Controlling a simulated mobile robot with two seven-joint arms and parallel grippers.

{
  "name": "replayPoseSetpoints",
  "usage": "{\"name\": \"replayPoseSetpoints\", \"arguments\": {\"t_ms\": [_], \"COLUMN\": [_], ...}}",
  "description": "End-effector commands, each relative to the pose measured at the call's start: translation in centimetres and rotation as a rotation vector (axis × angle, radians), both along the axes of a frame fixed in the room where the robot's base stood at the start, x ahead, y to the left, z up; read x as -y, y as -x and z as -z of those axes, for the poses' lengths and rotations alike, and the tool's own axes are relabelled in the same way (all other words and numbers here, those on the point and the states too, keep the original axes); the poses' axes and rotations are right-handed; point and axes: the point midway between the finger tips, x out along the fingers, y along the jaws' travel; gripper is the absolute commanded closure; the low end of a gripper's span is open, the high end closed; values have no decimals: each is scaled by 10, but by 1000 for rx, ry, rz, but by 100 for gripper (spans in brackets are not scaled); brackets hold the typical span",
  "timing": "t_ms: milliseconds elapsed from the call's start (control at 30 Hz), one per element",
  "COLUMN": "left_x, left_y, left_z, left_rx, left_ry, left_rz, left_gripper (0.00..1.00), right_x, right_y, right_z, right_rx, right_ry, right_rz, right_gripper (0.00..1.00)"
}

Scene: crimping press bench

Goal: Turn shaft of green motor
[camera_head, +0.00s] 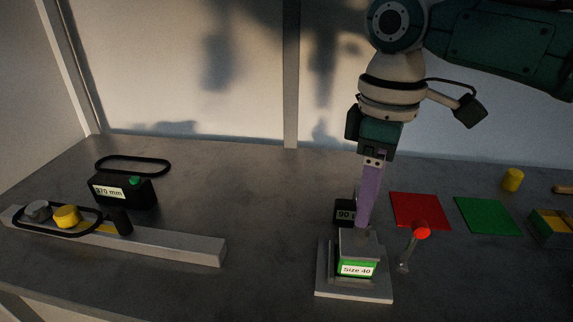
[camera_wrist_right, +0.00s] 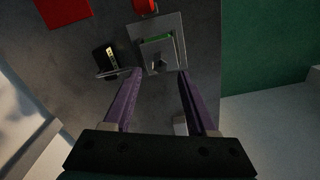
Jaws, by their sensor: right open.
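A block with a green band (camera_head: 344,266) and a "Size 40" label, which appears to be the green motor, stands on a grey base plate (camera_head: 325,287). In the right wrist view its grey top (camera_wrist_right: 150,50) carries a small dark upright part that looks like the shaft (camera_wrist_right: 158,62). My right gripper (camera_head: 363,226) points down just over the block, its purple fingers overlapping the top in the head view. My left gripper is out of view.
A lever with a red knob (camera_head: 422,233) stands right of the block. A black "90" box (camera_head: 344,212) is close behind it. Red (camera_head: 418,210) and green (camera_head: 487,215) mats lie to the right. A belt-and-pulley rail (camera_head: 180,247) lies left.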

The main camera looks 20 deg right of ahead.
Motion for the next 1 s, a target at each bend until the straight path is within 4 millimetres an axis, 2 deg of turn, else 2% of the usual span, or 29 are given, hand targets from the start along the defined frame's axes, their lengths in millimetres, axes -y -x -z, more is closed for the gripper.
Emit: {"name": "replayPoseSetpoints", "arguments": {"t_ms": [100, 200, 400, 833, 933, 1000], "left_x": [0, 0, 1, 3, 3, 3], "left_y": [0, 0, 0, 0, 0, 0], "left_z": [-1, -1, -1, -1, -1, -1], "left_rx": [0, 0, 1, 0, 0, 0], "left_ry": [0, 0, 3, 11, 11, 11], "left_rz": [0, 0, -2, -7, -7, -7], "left_gripper": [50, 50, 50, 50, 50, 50], "right_x": [0, 0, 0, -3, -17, -36], "right_y": [-1, 0, 0, 2, 11, 25], "right_z": [-23, -35, -43, -40, -25, -8], "right_rx": [4, 1, 0, -1, 4, 16], "right_ry": [2, 0, 1, -2, -12, -31], "right_rz": [-1, 0, 0, -6, -28, -50], "right_gripper": [43, 43, 43, 43, 43, 43]}}
